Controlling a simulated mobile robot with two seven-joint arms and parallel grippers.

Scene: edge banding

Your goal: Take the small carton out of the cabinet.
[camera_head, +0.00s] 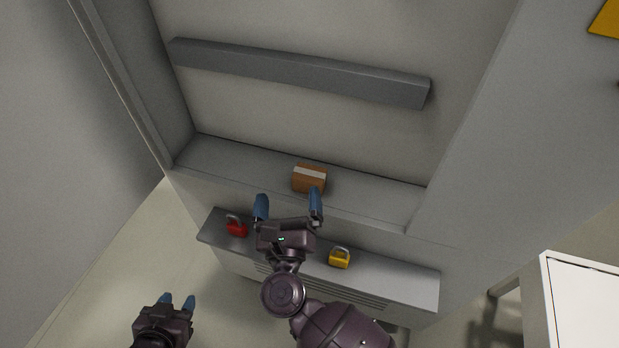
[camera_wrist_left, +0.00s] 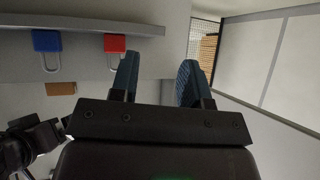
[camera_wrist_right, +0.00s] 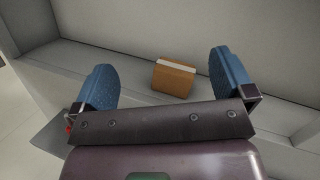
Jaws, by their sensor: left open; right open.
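The small carton (camera_head: 309,184), brown with a pale tape strip, sits on the floor of the open cabinet (camera_head: 240,165), near its front edge. My right gripper (camera_head: 288,207) is open and empty just in front of the carton, a little left of it in the head view. In the right wrist view the carton (camera_wrist_right: 173,80) shows between and beyond the open fingers, not touched by them. My left gripper (camera_head: 177,302) is open and empty, low at the left, away from the cabinet. In the left wrist view its fingers (camera_wrist_left: 157,82) are apart with nothing between them.
A ledge (camera_head: 400,280) below the cabinet opening holds a red padlock (camera_head: 237,227) and a yellow padlock (camera_head: 340,258). A blue padlock (camera_wrist_left: 47,42) shows in the left wrist view. A grey bar (camera_head: 300,72) crosses the cabinet's back. A white-topped table (camera_head: 585,300) stands at right.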

